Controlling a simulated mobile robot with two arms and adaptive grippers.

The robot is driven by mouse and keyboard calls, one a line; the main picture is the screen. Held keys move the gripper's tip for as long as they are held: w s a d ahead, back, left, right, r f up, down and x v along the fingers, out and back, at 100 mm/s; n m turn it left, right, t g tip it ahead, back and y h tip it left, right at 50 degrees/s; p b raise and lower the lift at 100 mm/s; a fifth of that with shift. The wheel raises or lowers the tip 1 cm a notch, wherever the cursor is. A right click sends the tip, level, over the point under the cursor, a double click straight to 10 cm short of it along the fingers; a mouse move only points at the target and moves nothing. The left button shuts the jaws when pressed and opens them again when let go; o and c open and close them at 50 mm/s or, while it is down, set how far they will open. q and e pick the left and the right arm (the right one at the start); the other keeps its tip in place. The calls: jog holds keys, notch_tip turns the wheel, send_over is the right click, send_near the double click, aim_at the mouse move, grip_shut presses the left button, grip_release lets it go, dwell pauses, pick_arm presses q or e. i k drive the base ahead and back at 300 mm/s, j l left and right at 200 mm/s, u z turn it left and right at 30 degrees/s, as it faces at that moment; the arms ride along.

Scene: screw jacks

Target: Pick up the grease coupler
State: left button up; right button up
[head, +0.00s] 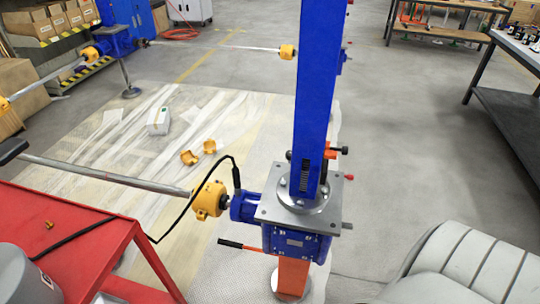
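A black hose (188,207) runs from the red cart up in an arc. It ends in a small dark upright fitting (236,178), which looks like the grease coupler. The fitting's lower end is at the blue input neck (243,207) of the screw jack, beside the yellow shaft coupling (209,199). At this size I cannot tell whether it is seated on a nipple or only touching. The jack has a grey top plate (325,211) and a tall blue column (319,80). Neither of my grippers shows in the head view.
The red cart (85,210) with a grey drum (22,277) stands at left. A long shaft (105,177) crosses above it to the coupling. Yellow coupling halves (189,157) lie on the floor sheet. A pale ribbed seat (470,262) is at lower right; floor (430,150) beyond is clear.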

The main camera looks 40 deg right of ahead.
aim_at(235, 172)
jog(key=z, duration=0.9)
jog(key=i+l+u, duration=0.1)
jog(key=u, duration=0.4)
jog(key=i+l+u, duration=0.1)
jog(key=u, duration=0.35)
jog(key=l+u, duration=0.25)
jog(key=u, duration=0.25)
